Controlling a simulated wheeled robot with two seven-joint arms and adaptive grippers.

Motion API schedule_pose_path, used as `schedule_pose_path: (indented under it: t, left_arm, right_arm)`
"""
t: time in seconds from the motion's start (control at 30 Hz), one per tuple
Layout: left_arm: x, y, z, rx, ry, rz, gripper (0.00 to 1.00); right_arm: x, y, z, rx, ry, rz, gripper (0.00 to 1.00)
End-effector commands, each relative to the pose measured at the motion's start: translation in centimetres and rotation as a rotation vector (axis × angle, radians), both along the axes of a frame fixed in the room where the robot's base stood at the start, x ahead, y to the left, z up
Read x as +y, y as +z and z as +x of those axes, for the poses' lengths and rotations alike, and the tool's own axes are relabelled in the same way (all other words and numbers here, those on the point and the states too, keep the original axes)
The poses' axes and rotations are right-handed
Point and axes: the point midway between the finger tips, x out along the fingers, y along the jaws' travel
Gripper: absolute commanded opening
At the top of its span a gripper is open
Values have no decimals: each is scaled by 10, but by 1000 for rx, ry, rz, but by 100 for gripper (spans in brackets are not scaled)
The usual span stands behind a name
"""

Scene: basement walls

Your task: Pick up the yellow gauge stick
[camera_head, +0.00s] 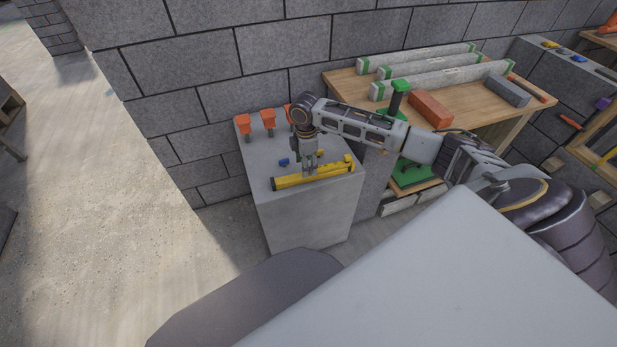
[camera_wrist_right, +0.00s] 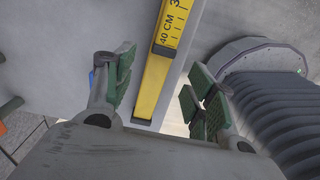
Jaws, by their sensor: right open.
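The yellow gauge stick (camera_head: 330,172) lies flat near the front edge of a grey block's top (camera_head: 262,150). In the right wrist view the stick (camera_wrist_right: 158,75) shows black scale marks and a dark end cap. My right gripper (camera_head: 309,172) points down over the stick's middle in the head view. In the right wrist view my right gripper (camera_wrist_right: 160,88) is open, its green-padded fingers on either side of the stick, with no clear contact. The head view does not show whether the fingertips reach the block. My left gripper is out of view.
Orange-headed tools (camera_head: 267,118) stand along the block's back edge. A small blue piece (camera_head: 284,162) lies behind the stick. A wooden table (camera_head: 345,84) at the right holds long grey beams (camera_head: 430,72), an orange brick (camera_head: 430,108) and a grey brick (camera_head: 508,90).

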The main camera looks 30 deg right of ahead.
Motion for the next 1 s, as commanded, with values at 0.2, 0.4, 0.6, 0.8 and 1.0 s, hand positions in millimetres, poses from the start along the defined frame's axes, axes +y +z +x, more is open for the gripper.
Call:
schedule_pose_path:
  t: [0.2,0.4,0.6,0.8,1.0]
  left_arm:
    - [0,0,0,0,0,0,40]
    - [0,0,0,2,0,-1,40]
    - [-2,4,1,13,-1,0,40]
    - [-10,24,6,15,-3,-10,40]
    - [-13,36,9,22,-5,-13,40]
  right_arm:
    - [0,0,0,0,0,0,55]
    - [0,-2,0,0,0,0,55]
    - [0,-14,1,0,0,0,55]
    - [-1,-30,1,0,0,0,55]
    - [0,-46,1,0,0,0,55]
